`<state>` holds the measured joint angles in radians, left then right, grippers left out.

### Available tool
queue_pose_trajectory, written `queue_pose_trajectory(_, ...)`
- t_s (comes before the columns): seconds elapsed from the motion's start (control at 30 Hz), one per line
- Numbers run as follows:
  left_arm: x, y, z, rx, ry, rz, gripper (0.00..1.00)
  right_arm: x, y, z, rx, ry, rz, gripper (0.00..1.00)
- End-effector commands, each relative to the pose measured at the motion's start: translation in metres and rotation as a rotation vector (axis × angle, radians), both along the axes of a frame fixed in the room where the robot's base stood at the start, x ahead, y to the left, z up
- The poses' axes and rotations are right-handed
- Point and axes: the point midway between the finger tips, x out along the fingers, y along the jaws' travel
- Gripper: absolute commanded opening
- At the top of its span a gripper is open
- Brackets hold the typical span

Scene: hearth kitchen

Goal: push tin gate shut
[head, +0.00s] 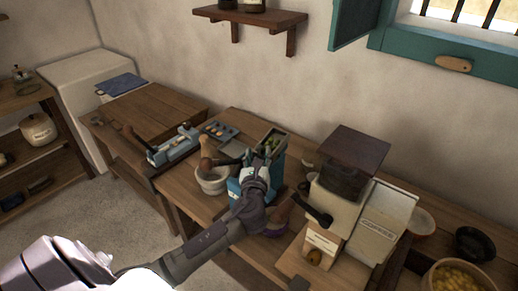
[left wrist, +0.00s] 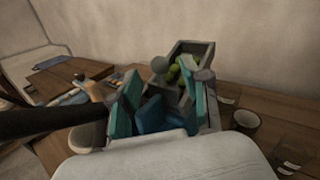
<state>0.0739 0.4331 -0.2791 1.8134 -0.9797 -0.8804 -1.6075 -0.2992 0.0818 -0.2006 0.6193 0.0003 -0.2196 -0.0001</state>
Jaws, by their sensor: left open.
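My left gripper (head: 257,168) reaches in over the workbench, at a blue device (head: 235,187) with a grey tray of green fruit (head: 271,143) behind it. In the left wrist view the open gripper (left wrist: 165,97) has its teal fingers either side of a blue block (left wrist: 160,116). The grey tray (left wrist: 188,62) stands just beyond, with a round grey knob before it. I cannot tell whether the fingers touch the block. No part is clearly recognisable as the tin gate; a white tin marked COFFEE (head: 385,216) stands at right beside the grinder (head: 338,206). My right gripper is not in view.
A mortar with pestle (head: 212,180) stands close left of my gripper. The grinder with its dark crank is close on the right. A dark bowl (head: 475,244) and a bowl of yellow pieces (head: 458,277) stand farther right. The left table (head: 155,108) has clear room.

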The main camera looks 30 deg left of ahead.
Motion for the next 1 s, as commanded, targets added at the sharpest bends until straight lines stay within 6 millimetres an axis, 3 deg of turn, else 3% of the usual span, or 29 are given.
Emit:
queue_pose_trajectory(0.2,-0.043,-0.025,-0.002,-0.004,0.003,-0.002,0.47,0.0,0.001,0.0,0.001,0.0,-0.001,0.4)
queue_pose_trajectory(0.4,-0.068,-0.038,-0.002,-0.003,0.004,-0.001,0.47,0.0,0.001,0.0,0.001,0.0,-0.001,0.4)
queue_pose_trajectory(1.0,-0.075,-0.042,-0.001,-0.002,0.001,0.0,0.47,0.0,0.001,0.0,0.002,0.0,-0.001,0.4)
